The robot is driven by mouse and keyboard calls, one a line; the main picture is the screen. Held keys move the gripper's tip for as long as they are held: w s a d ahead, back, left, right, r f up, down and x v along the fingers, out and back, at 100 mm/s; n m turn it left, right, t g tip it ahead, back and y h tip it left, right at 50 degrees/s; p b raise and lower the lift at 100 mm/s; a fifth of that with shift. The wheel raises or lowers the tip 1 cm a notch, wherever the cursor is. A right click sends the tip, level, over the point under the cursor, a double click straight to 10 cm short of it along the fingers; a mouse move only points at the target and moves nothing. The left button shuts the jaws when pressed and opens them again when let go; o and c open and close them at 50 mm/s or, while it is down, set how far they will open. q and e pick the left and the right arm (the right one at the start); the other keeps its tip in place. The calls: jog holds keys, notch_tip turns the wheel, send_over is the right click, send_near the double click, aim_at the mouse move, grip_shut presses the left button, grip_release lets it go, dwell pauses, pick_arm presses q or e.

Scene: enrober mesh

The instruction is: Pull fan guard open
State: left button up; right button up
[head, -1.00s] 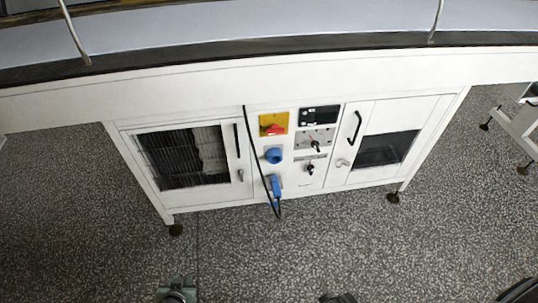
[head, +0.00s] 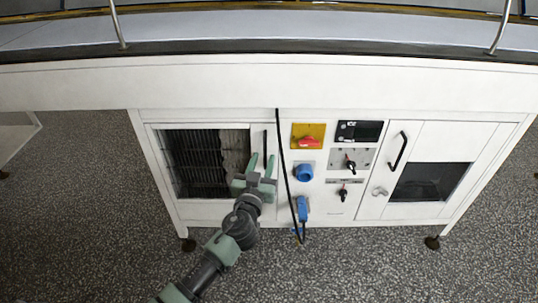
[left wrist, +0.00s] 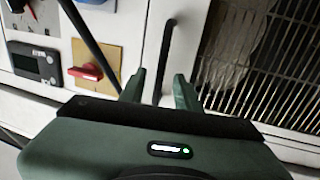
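The fan guard (head: 222,208) is a white framed door with a dark wire grille at the left of the machine's cabinet; it looks shut. Its black vertical bar handle (head: 265,140) is on the door's right side. My left gripper (head: 262,160) is in front of the handle, covering its lower part. In the left wrist view the gripper (left wrist: 159,78) is open, with the handle (left wrist: 166,50) showing between its two fingers. I cannot tell whether a finger touches it. The grille (left wrist: 275,65) shows at the right there. My right gripper is not in view.
A black cable (head: 284,160) hangs just right of the handle, down to a blue plug (head: 302,208). A red and yellow switch (head: 308,136) and a blue socket (head: 304,172) are beside it. A second door (head: 400,210) is at the right. Speckled floor in front is clear.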

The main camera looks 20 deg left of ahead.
aim_at(265, 155)
pick_arm(q)
jog(key=shift+w+a, duration=0.2)
jog(key=shift+w, duration=1.75)
grip_shut()
